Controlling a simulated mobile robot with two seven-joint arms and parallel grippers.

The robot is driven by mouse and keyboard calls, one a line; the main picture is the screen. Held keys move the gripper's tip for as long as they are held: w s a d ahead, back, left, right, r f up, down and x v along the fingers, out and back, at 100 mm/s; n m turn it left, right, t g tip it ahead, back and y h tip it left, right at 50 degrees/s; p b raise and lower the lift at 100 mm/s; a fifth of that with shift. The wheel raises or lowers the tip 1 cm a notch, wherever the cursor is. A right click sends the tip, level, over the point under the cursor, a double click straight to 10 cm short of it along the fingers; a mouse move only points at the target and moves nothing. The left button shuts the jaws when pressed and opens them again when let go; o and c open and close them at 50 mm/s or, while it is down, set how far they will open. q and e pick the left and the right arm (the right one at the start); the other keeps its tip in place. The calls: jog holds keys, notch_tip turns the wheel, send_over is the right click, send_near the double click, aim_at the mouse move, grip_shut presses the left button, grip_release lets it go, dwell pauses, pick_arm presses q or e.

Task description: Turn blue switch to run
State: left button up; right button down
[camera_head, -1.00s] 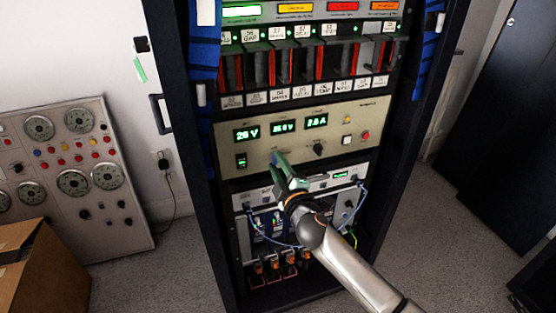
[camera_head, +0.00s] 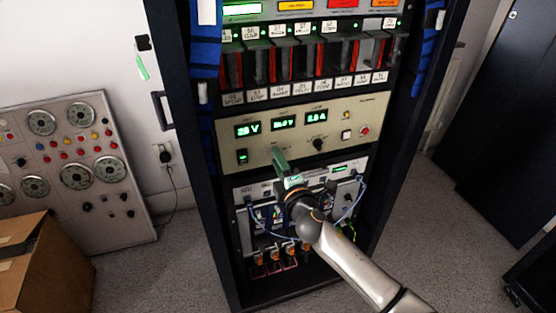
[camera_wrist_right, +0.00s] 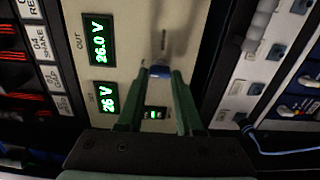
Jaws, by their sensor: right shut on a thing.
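The blue switch (camera_wrist_right: 160,71) is on the beige panel (camera_wrist_right: 140,30), between my right gripper's fingertips in the right wrist view. My right gripper (camera_wrist_right: 159,78) is shut on it, with one green finger on each side. In the head view, my right gripper (camera_head: 278,157) reaches the lower edge of the beige panel (camera_head: 345,118), below the lit displays. It hides the switch there. The switch's markings are not readable. My left gripper is not in view.
A black knob (camera_head: 318,144) and a red button (camera_head: 365,131) are to the right on the same panel. A white-fronted unit with blue cables (camera_head: 356,205) sits just below. A cardboard box (camera_head: 50,265) stands at lower left.

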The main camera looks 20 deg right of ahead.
jog(key=c, duration=0.6)
grip_release()
jog(key=shift+o, duration=0.2)
jog(key=shift+s, duration=0.1)
jog(key=s, duration=1.2)
jog(key=shift+s+d+p, duration=0.15)
jog(key=shift+d+p, duration=0.05)
jog(key=shift+p, duration=0.1)
